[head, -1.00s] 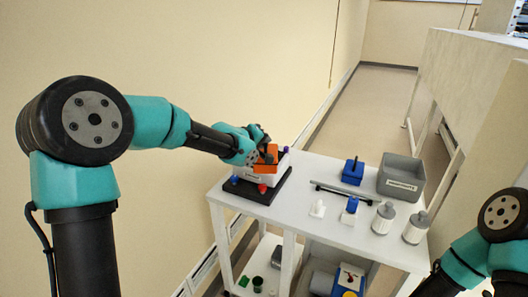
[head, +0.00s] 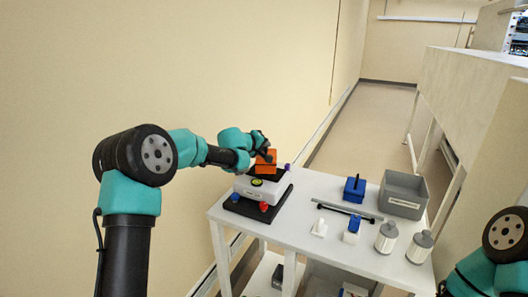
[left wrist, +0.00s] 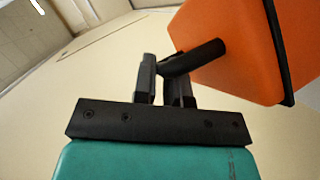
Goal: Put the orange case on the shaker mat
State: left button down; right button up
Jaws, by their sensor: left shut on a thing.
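The orange case (head: 266,166) hangs from my left gripper (head: 261,154) over the white shaker (head: 257,190). In the left wrist view my left gripper (left wrist: 168,78) is shut on the case's dark bar-like handle, and the orange case (left wrist: 235,50) fills the upper right. The shaker's dark top mat (head: 276,175) shows just below the case, partly hidden by it. I cannot tell whether the case touches the mat. My right gripper is out of view; only part of that arm shows at lower right.
The shaker stands on a black base (head: 248,208) with red and blue knobs at the white table's (head: 300,235) left end. A wall lies behind.

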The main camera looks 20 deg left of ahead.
pick_arm(q)
jog(key=shift+w+a, duration=0.15)
jog(key=shift+w, duration=0.4)
jog(key=shift+w+a, duration=0.15)
jog(key=shift+w, duration=0.4)
jog(key=shift+w+a, duration=0.1)
jog(key=shift+w, duration=0.05)
jog(key=shift+w+f, duration=0.1)
jog(key=shift+w, duration=0.05)
jog(key=shift+f, duration=1.75)
jog(key=c, duration=1.2)
grip_release()
jog(key=shift+f, duration=0.15)
jog(key=shift+o, duration=0.2)
